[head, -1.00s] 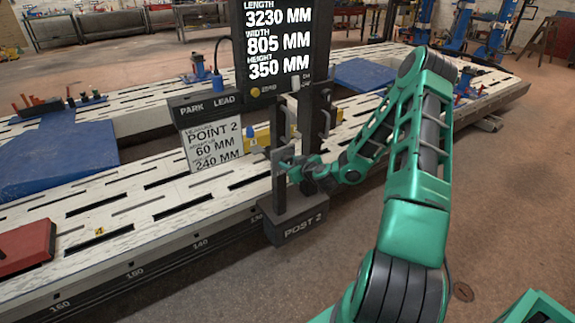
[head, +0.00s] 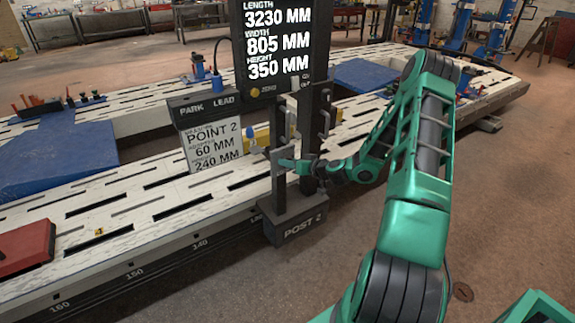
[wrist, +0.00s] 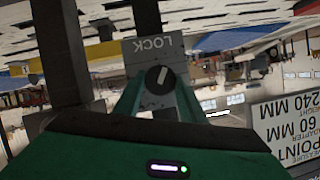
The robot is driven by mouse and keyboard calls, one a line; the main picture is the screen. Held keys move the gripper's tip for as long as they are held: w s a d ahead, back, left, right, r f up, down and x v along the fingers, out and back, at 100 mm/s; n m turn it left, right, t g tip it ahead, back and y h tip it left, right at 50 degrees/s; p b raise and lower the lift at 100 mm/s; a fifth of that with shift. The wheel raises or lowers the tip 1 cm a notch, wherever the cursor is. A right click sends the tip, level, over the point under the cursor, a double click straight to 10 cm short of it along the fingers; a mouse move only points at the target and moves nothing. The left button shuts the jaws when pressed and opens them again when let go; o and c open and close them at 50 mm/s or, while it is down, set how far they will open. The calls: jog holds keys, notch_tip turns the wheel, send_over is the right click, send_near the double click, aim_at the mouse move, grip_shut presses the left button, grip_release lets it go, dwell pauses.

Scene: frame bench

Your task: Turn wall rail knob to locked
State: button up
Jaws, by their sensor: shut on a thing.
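The knob (wrist: 160,79) is a dark round dial with a white pointer line, seen between my gripper's fingers in the wrist view. A grey plate marked LOCK (wrist: 153,47) shows just above it, upside down in that picture. The pointer line leans slightly right of straight up, roughly toward the plate. My gripper (wrist: 160,92) is shut on the knob, a green finger on each side. In the head view my gripper (head: 291,164) is at the dark post stand (head: 292,220) marked POST 2; the knob is too small to make out there.
A PARK LEAD sign (head: 213,140) stands left of the post. A tall dark display board (head: 280,50) is behind it. The white slotted bench (head: 130,210) runs behind the post, with a red block (head: 25,247) at its left. Open floor (head: 500,200) lies right.

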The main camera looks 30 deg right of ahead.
jog(key=m+y, duration=0.1)
jog(key=m, duration=0.2)
jog(key=m+t+y, duration=0.1)
jog(key=m+y, duration=0.1)
jog(key=m, duration=0.1)
jog(key=d+f+m+t+y, duration=0.1)
jog(key=m, duration=0.2)
jog(key=shift+s+y, duration=0.1)
jog(key=shift+y, duration=0.3)
dwell(0.6)
jog(key=o, duration=1)
jog(key=shift+o, duration=0.2)
jog(key=shift+a, duration=0.1)
jog(key=v, duration=1)
jog(key=shift+s, duration=0.3)
